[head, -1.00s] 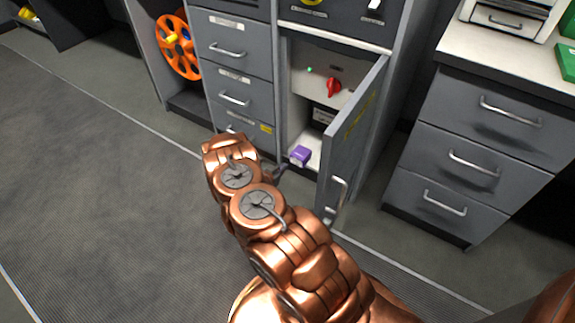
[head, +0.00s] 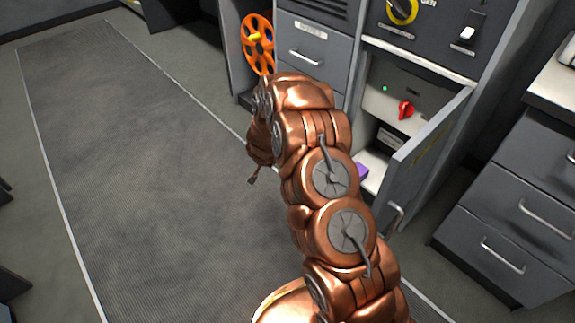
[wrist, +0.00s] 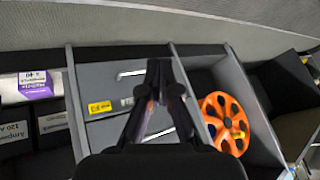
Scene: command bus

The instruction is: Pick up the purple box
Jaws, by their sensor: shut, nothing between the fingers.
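The purple box (head: 362,171) sits on the floor of the open cabinet compartment. In the head view my arm hides most of it and only a purple corner shows. In the wrist view the box (wrist: 36,86) is at the far left, purple with a white label. My gripper (head: 252,180) is left of the arm in the head view, outside the cabinet and apart from the box. In the wrist view my gripper (wrist: 159,66) is shut and empty, in front of the grey drawers (wrist: 110,75), to the right of the box.
The cabinet door (head: 425,155) stands open on the right of the compartment. A red knob (head: 406,110) is on the panel inside. An orange reel (head: 257,45) stands in a left bay. Grey drawers (head: 515,210) stand at right. The floor mat (head: 150,170) at left is clear.

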